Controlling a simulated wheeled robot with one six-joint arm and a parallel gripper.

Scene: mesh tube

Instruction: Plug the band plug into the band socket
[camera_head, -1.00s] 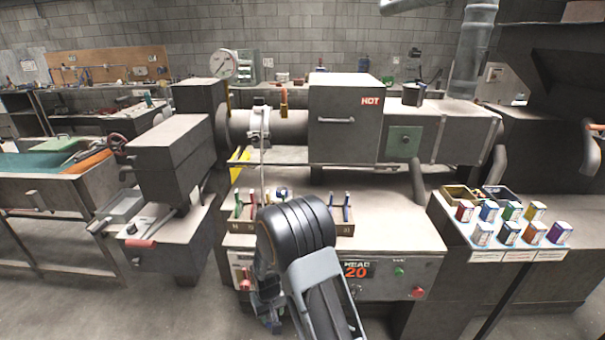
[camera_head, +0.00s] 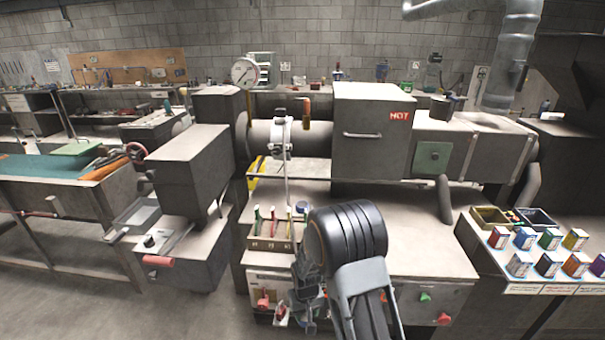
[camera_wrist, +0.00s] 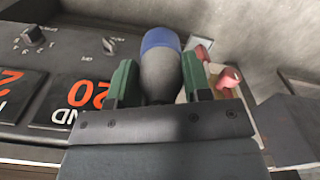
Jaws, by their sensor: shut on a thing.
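In the wrist view my gripper (camera_wrist: 158,80) has its two green fingers shut on a grey rounded plug with a blue end (camera_wrist: 160,58), which I take for the band plug. In the head view my gripper (camera_head: 306,298) is in front of the left part of the machine's front panel, and the plug cannot be made out there. A pale plate (camera_wrist: 204,52) with red or pink fittings (camera_wrist: 229,78) lies just right of the held plug. The plate also shows in the head view with a red fitting (camera_head: 263,300). I cannot tell which part is the band socket.
The dark control panel (camera_wrist: 62,58) with a knob (camera_wrist: 33,36) and orange digits is left of the plug in the wrist view. A tool rack (camera_head: 268,243) stands on the bench above. The grey cabinet marked HOT (camera_head: 370,130) is behind. Small boxes (camera_head: 549,240) stand at right.

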